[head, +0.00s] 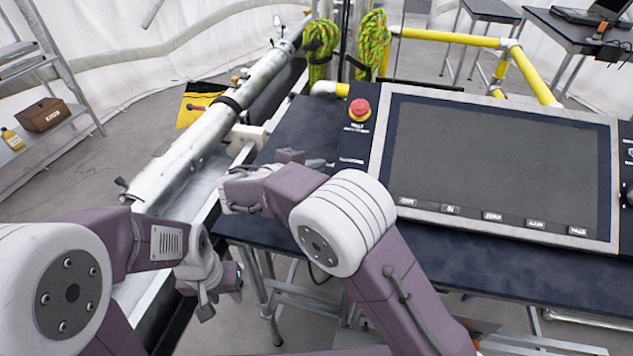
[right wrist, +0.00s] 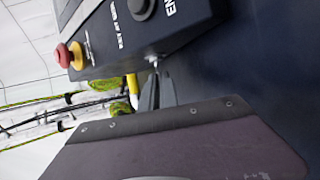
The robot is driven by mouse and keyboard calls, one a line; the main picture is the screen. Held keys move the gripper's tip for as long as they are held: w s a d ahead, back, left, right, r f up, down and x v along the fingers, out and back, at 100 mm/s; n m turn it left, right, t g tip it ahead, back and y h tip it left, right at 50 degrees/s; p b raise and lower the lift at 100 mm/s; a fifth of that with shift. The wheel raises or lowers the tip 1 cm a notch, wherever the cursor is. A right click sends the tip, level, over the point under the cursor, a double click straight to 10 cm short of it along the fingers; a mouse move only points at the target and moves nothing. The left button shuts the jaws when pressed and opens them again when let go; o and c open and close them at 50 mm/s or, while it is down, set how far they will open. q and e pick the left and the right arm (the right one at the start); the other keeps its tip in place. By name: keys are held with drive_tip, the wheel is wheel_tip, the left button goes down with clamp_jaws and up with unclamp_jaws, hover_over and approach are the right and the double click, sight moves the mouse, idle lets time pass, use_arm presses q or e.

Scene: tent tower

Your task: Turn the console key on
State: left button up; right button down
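The console (head: 500,165) is a large dark screen in a grey frame, with a red emergency-stop button (head: 360,110) on a yellow base at its left. In the right wrist view the dark console side panel (right wrist: 115,45) shows white lettering, the red button (right wrist: 64,55) and a black knob (right wrist: 142,8). A small pale metal piece (right wrist: 153,60), possibly the key, sits at the panel's edge. My right gripper (right wrist: 156,92) has its grey fingertips right at this piece; its grip is unclear. In the head view my left gripper (head: 222,292) hangs low, left of the table, away from the console.
The dark table (head: 290,130) carries the console. A long white tube (head: 190,150) on a rail runs along its left side. Green-yellow rope coils (head: 320,45) hang behind, near yellow railing (head: 455,38). A shelf with a brown box (head: 42,115) stands far left.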

use_arm(q)
drive_tip(key=shift+f+b, duration=1.2)
drive_tip(key=shift+f, duration=0.55)
use_arm(e)
drive_tip(key=shift+s+f+t, duration=0.1)
drive_tip(key=shift+f+t, duration=0.2)
drive_tip(key=shift+t, duration=0.2)
drive_tip(key=c, duration=1.6)
unclamp_jaws()
drive_tip(key=shift+r, duration=0.1)
drive_tip(key=shift+r+h, duration=0.1)
drive_tip(key=shift+h, duration=0.2)
